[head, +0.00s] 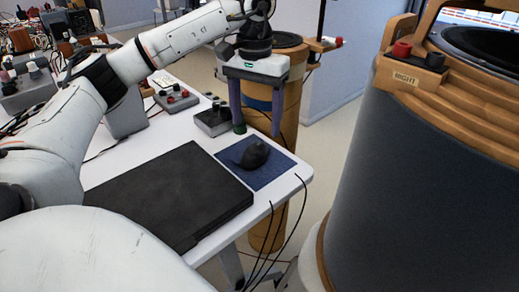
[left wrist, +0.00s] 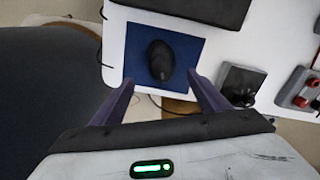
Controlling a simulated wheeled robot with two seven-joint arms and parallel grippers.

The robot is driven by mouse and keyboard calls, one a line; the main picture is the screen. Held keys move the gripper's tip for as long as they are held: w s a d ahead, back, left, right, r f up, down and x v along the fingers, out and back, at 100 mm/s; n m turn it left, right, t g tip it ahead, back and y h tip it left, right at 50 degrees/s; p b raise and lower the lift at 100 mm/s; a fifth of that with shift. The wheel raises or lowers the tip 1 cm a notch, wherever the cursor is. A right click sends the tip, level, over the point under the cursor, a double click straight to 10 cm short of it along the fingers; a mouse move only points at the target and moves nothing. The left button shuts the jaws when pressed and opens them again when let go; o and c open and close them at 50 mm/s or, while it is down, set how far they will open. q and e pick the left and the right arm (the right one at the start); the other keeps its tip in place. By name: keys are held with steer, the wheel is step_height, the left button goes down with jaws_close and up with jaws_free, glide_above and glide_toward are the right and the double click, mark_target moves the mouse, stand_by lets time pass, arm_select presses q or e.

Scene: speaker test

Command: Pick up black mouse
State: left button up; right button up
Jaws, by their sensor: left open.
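The black mouse (head: 254,155) lies on a blue mouse pad (head: 281,174) near the right corner of the white table. My left gripper (head: 257,130) is above and just behind the mouse in the head view, with its fingers pointing down, spread and empty. In the left wrist view the mouse (left wrist: 160,59) lies on the pad (left wrist: 193,50), beyond the two open fingertips (left wrist: 165,80) and roughly centred between them. My right gripper is not in view.
A closed black laptop (head: 168,194) lies beside the pad. Small boxes with knobs (head: 213,121) stand near the back edge. A large speaker marked RIGHT (head: 425,160) stands at the right; another wooden speaker (head: 291,100) is behind the table. Cables hang off the corner.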

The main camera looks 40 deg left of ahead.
mark_target(254, 148)
arm_select(q)
steer(key=f+b, duration=0.1)
steer(key=f, duration=0.7)
steer(key=shift+s+a+f+b, duration=0.1)
steer(key=shift+s+f+b, duration=0.1)
steer(key=shift+f+b, duration=0.2)
steer(key=c, duration=1.2)
